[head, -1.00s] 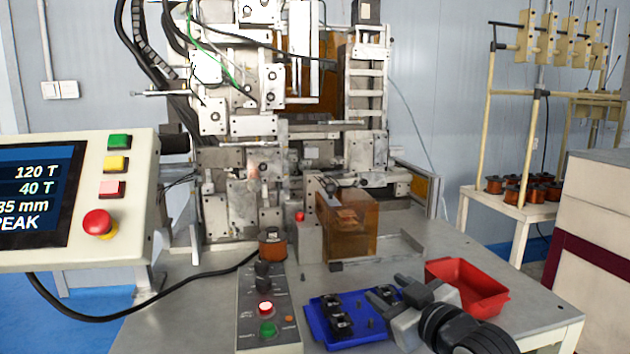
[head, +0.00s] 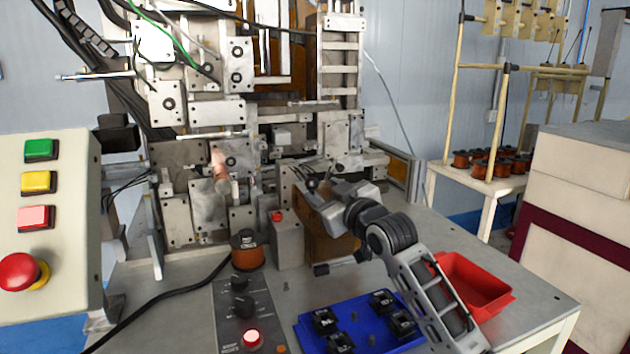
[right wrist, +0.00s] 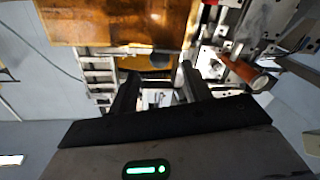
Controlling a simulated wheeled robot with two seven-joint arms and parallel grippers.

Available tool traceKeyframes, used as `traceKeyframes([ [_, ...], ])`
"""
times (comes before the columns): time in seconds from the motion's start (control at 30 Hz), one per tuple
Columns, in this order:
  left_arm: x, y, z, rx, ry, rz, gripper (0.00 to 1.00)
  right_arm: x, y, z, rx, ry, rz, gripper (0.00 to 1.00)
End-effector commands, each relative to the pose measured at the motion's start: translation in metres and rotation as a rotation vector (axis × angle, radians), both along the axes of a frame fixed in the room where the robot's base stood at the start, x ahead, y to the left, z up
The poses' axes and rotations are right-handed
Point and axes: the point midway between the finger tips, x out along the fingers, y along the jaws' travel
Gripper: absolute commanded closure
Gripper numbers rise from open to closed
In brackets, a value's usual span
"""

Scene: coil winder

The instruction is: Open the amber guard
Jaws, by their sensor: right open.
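The amber guard (head: 328,240) is a see-through orange-brown box on the table in front of the winder, partly hidden behind my right arm. My right gripper (head: 309,190) is at its upper left part, with its fingers open. In the right wrist view an amber panel (right wrist: 120,20) fills the upper left, and the open fingers (right wrist: 160,78) reach up toward its lower edge with nothing held between them. I cannot tell whether a finger touches the guard. My left gripper is not in view.
A blue tray (head: 365,343) with black parts and a red bin (head: 488,284) stand at the front right. A copper spool (head: 246,252) and a grey control box (head: 236,300) sit to the left. The winder (head: 205,110) rises behind. A button panel (head: 75,160) stands at far left.

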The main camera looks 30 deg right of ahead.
Motion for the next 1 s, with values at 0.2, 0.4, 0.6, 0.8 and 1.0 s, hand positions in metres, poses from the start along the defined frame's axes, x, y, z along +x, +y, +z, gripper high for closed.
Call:
traceKeyframes([
  [0.2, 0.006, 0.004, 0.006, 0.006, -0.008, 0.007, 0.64, 0.035, -0.003, 0.001, 0.001, 0.0, 0.0, 0.51],
  [0.4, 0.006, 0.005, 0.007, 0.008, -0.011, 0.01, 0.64, 0.047, -0.003, 0.0, 0.0, 0.0, 0.001, 0.51],
  [0.6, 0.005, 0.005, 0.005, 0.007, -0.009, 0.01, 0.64, 0.048, -0.003, -0.001, 0.0, 0.0, 0.001, 0.51],
  [0.8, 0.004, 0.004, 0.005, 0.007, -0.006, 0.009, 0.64, 0.047, -0.004, -0.001, 0.0, 0.0, 0.0, 0.88],
  [1.0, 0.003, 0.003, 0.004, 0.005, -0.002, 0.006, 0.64, 0.05, -0.002, -0.001, 0.001, 0.0, 0.004, 1.0],
])
